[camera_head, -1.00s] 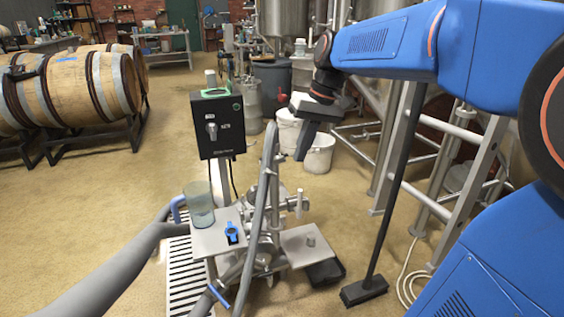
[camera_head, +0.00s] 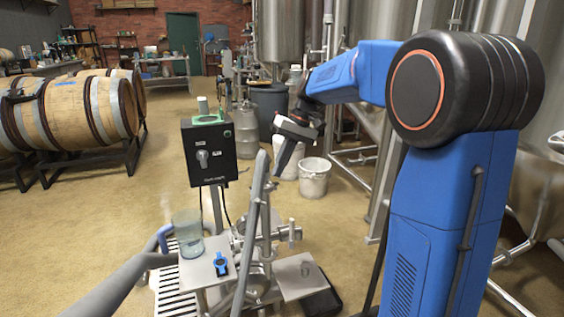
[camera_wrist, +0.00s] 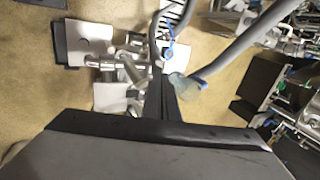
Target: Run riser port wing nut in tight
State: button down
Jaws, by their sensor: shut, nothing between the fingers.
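The metal pipe rig (camera_head: 250,255) stands low in front of me, with silver clamps and fittings on its upright pipe. A silver fitting (camera_head: 290,234) sticks out to its right; I cannot tell whether it is the riser port wing nut. A small blue-handled part (camera_head: 220,264) lies on the left plate of the rig and also shows in the wrist view (camera_wrist: 169,50). My gripper (camera_head: 279,170) is shut and empty, pointing down above and behind the rig in the head view. In the wrist view its dark fingers (camera_wrist: 161,90) meet, covering part of the rig.
A black control box (camera_head: 208,152) stands above the rig. A clear beaker (camera_head: 188,235) sits on the left plate. A thick grey hose (camera_head: 255,225) rises in front of the pipes. White buckets (camera_head: 314,178) and steel tanks stand behind to the right. Barrels (camera_head: 85,105) are left; open floor lies between.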

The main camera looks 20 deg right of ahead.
aim_at(264, 203)
jog(key=x, duration=0.9)
jog(key=shift+f, duration=0.15)
